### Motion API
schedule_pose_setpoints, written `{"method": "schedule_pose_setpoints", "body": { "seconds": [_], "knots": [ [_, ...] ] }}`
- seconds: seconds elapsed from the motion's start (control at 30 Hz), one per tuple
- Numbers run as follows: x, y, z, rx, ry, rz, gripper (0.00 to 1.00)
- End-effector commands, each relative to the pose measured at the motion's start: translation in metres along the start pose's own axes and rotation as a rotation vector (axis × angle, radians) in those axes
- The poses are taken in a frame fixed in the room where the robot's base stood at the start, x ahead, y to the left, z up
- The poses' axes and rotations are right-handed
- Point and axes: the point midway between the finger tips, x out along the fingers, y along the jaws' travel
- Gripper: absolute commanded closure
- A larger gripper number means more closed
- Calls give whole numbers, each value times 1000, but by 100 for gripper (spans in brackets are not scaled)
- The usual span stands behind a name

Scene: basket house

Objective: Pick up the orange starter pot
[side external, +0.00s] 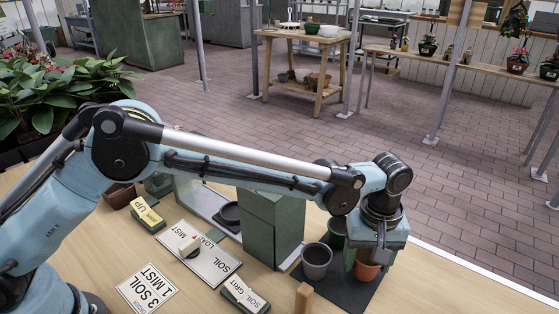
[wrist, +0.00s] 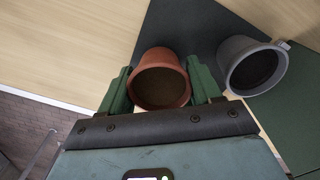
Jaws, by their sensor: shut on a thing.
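The orange starter pot (wrist: 160,80) is a small terracotta-coloured pot with dark material inside. In the wrist view it sits between the green fingers of my gripper (wrist: 162,88), one finger on each side. My gripper is shut on it. In the side external view the pot (side external: 367,270) shows below my gripper (side external: 367,258), over the dark mat (side external: 345,292). I cannot tell whether its base touches the mat. The gripper hides part of its upper side there.
A grey pot (side external: 316,261) stands close beside it on the mat, and also shows in the wrist view (wrist: 252,66). A green pot (side external: 337,229) is behind. A tall green box (side external: 273,228) stands left. Labelled signs (side external: 148,288) and blocks lie further left.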

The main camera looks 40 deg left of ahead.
Motion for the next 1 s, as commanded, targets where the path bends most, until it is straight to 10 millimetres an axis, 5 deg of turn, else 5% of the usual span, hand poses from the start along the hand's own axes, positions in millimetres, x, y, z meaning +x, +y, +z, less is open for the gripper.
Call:
{"method": "schedule_pose_setpoints", "body": {
  "seconds": [0.17,0.63,0.87,1.0],
  "knots": [
    [-33,0,1,1,0,0,67],
    [-87,-18,98,4,0,0,67],
    [-104,-20,114,1,0,0,67],
    [-130,-21,115,0,0,0,67]
  ]
}}
